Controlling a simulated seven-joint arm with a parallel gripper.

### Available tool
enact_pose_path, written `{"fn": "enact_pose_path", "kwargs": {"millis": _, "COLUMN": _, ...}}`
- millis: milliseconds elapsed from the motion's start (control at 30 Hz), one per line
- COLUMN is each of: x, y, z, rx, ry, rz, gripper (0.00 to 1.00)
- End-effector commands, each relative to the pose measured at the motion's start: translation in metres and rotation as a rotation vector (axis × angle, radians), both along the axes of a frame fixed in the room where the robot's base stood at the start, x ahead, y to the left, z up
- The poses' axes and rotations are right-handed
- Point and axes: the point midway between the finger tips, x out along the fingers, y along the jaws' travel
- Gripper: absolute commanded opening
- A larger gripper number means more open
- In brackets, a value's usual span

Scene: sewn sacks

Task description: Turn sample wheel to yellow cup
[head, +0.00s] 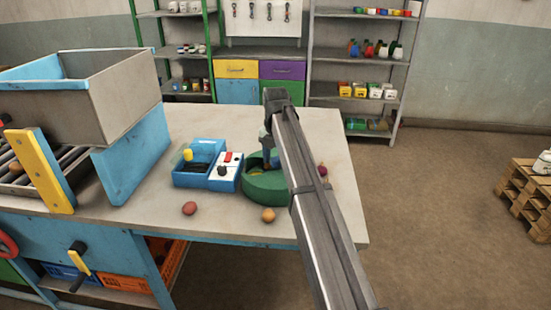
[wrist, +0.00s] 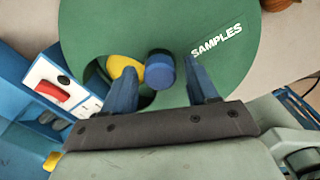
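The sample wheel (head: 267,188) is a round green drum on the table, partly behind my arm in the head view. In the wrist view its flat green top (wrist: 215,25) carries a "SAMPLES" label. A blue knob (wrist: 160,72) stands on it. A yellow thing, probably the yellow cup (wrist: 125,68), shows in a dark opening left of the knob. My gripper (wrist: 162,72) is open, its two blue fingers on either side of the knob with visible gaps; whether they touch it is not shown. Other cups are not visible.
A blue-and-white control box (head: 226,172) with a red switch (wrist: 53,92) stands left of the wheel, beside a blue bin (head: 205,147). Loose round produce lies nearby: reddish (head: 189,208), tan (head: 268,215) and purple (head: 322,171). A big grey bin (head: 125,95) is at left.

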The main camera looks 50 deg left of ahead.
Motion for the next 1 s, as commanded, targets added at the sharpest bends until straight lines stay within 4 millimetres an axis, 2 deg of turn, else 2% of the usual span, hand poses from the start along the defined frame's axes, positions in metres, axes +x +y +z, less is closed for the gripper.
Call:
{"fn": "enact_pose_path", "kwargs": {"millis": 267, "x": 0.0, "y": 0.0, "z": 0.001, "rx": 0.0, "ry": 0.0, "rz": 0.0, "gripper": 0.61}}
{"fn": "enact_pose_path", "kwargs": {"millis": 433, "x": 0.0, "y": 0.001, "z": 0.012, "rx": 0.001, "ry": -0.001, "rz": 0.0, "gripper": 0.61}}
{"fn": "enact_pose_path", "kwargs": {"millis": 1000, "x": 0.001, "y": 0.001, "z": 0.114, "rx": 0.001, "ry": -0.001, "rz": 0.0, "gripper": 0.61}}
